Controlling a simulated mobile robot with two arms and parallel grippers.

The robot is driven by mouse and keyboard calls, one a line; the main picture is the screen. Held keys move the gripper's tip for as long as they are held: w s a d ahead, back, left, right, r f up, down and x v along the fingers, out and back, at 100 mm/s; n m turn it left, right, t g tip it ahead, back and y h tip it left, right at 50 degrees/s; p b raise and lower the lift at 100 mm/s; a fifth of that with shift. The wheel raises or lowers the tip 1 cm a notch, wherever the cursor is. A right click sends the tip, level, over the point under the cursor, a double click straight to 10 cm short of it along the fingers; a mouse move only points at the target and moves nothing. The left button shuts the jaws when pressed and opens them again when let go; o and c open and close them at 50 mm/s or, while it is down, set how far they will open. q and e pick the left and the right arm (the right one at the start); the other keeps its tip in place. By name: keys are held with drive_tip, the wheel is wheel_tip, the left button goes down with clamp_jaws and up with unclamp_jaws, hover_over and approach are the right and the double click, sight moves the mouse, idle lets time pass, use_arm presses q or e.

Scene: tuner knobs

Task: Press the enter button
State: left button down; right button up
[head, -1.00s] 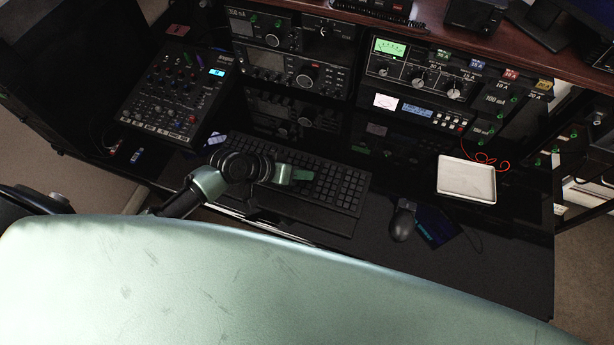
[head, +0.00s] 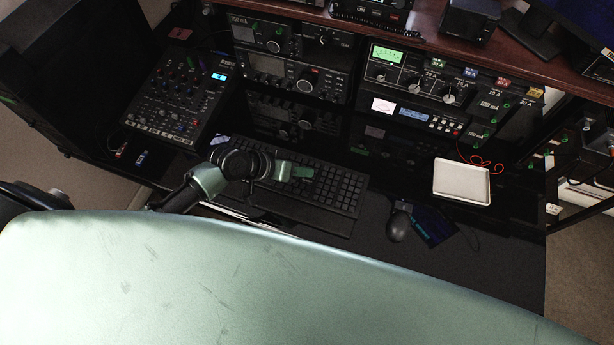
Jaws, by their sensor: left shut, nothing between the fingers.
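A black keyboard (head: 335,190) lies on the dark desk in front of the radio rack. Its single keys, the enter key among them, are too small to tell apart. My left gripper (head: 308,172) is shut and empty over the keyboard, with its green fingers pointing right. Whether it touches the keys I cannot tell. The left wrist and fingers hide the left part of the keyboard. A tuner (head: 415,115) with a small blue display and a row of small buttons sits at the right of the rack. My right gripper is not in view.
A mixer (head: 178,100) stands at the left. A mouse (head: 399,222) and a white tray (head: 461,182) lie right of the keyboard, with red wire behind the tray. Radios (head: 292,75) fill the shelf behind.

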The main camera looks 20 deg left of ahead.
sight(303, 182)
use_arm(q)
wheel_tip(303, 182, up, 4)
drive_tip(key=p, duration=0.2)
drive_tip(key=shift+f+p, duration=0.25)
drive_tip(key=shift+p, duration=0.05)
drive_tip(key=shift+f, duration=0.1)
idle(0.4)
